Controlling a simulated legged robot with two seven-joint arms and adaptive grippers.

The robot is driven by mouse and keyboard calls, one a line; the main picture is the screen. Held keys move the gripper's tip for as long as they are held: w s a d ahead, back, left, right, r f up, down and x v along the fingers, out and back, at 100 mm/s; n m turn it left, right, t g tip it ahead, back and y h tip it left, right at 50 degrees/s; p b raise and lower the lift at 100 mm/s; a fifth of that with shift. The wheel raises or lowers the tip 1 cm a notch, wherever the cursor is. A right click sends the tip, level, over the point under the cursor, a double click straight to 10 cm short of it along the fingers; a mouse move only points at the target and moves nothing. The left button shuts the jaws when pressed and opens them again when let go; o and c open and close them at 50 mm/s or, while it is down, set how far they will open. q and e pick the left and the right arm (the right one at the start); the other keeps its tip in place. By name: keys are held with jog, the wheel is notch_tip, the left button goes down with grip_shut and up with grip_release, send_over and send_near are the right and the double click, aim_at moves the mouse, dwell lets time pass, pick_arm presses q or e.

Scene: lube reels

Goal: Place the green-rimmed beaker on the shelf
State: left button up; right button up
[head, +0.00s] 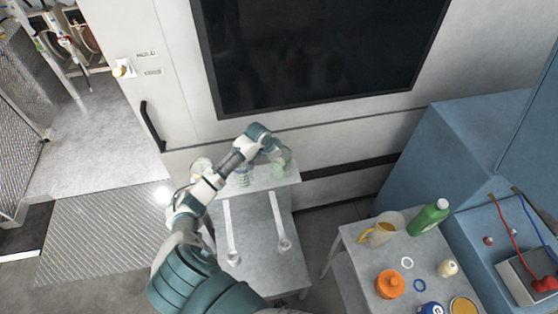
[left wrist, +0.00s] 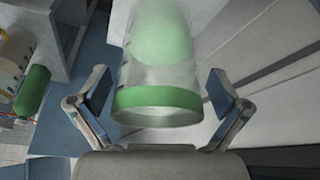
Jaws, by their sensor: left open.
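The green-rimmed beaker (head: 283,161) is clear glass with a green tint and appears to stand at the right end of the raised shelf (head: 262,181). My left gripper (head: 271,147) is at the beaker, partly covering it in the head view. In the left wrist view the beaker (left wrist: 158,70) lies between the two spread fingers of my left gripper (left wrist: 160,90), its green band (left wrist: 157,101) nearest the palm. The beaker's base contact with the shelf is hidden. My right gripper is not in view.
Other glassware stands on the shelf: a patterned glass (head: 244,176) and a vessel (head: 201,165) at the left end. A side table (head: 350,245) at right holds a jug (head: 381,231), green bottle (head: 429,217) and orange container (head: 390,284). A wall rises behind the shelf.

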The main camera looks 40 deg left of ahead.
pick_arm(q)
jog(key=b+v, duration=0.1)
jog(key=v, duration=1)
jog(key=shift+s+r+b, duration=0.25)
jog(key=shift+b, duration=0.1)
jog(key=shift+f, duration=0.1)
